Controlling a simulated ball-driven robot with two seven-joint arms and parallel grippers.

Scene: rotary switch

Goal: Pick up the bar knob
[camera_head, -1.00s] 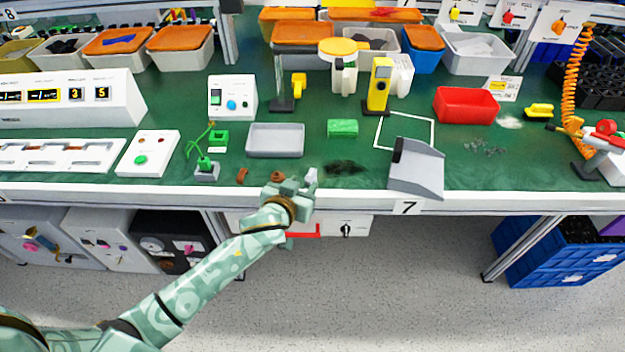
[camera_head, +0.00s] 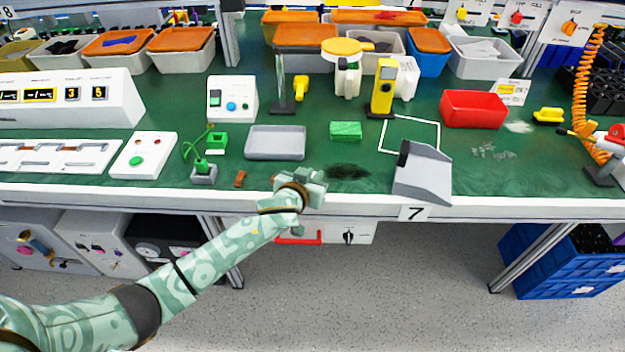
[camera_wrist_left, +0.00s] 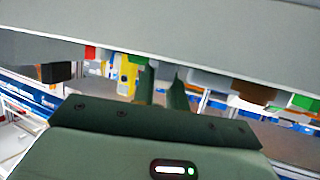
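I cannot identify the bar knob for certain. A black bar-shaped knob (camera_head: 348,237) sits on a white panel below the bench edge. A small brown piece (camera_head: 240,178) lies on the green bench top, left of my left gripper. My left gripper (camera_head: 314,187) is at the front edge of the bench and hides the spot behind it. In the left wrist view its two fingers (camera_wrist_left: 161,88) stand apart with nothing visible between them. A brown piece (camera_wrist_left: 255,92) also shows there, beside the fingers. My right gripper is not in view.
A grey tray (camera_head: 275,155) lies behind the gripper, with a green block (camera_head: 345,130) to its right. A grey dustpan (camera_head: 424,178) is right of the gripper at the bench edge. A green-wired part (camera_head: 204,173) stands at left. A dark patch marks the bench between.

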